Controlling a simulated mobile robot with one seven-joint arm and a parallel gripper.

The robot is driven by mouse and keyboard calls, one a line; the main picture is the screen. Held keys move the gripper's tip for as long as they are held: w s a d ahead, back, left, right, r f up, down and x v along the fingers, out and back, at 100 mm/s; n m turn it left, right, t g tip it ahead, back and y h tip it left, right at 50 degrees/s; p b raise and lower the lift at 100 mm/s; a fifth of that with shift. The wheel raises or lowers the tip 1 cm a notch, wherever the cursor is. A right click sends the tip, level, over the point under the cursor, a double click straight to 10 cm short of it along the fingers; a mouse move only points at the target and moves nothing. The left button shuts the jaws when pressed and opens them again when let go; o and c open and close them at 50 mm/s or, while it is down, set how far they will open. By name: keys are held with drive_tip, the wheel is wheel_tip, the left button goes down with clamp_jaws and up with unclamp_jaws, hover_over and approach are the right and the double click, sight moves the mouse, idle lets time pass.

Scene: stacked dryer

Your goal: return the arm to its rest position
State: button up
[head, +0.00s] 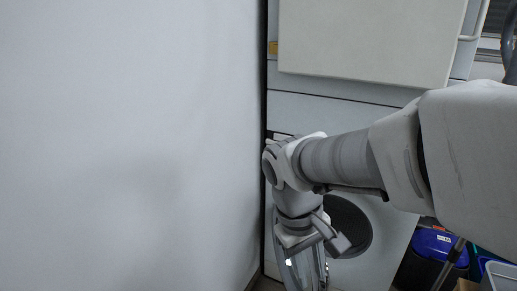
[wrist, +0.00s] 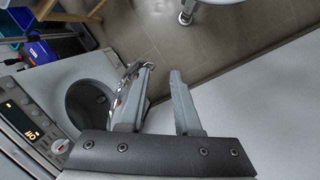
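My arm reaches in from the right in the head view and bends down at the wrist beside the white wall. My gripper (head: 305,278) hangs in front of the lower machine (head: 375,240), left of its dark round door (head: 347,228). In the wrist view, my gripper (wrist: 163,70) has its two fingers spread with a clear gap between them. Nothing sits between the fingers. A shiny curved, clear-looking piece (wrist: 126,85) shows right beside the left finger; I cannot tell whether it touches it.
A plain white wall (head: 130,140) fills the left. A pale panel (head: 370,35) stands out from the upper machine. A blue-lidded bin (head: 437,246) and a grey crate (head: 499,277) are at lower right. The wrist view shows a lit control panel (wrist: 30,130) and open tiled floor (wrist: 225,35).

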drive_tip(key=s+d+r+m+t+y, duration=0.3)
drive_tip(key=s+d+r+m+t, duration=0.2)
drive_tip(key=s+r+t, duration=0.1)
wheel_tip(320, 180, up, 23)
drive_tip(key=p, duration=2.2)
drive_tip(key=shift+p, duration=0.3)
drive_tip(key=shift+w+a+f, duration=0.1)
drive_tip(key=shift+f, duration=0.05)
drive_tip(key=c, duration=0.5)
drive_tip(key=shift+a+n, duration=0.15)
drive_tip(key=shift+n, duration=0.15)
clamp_jaws()
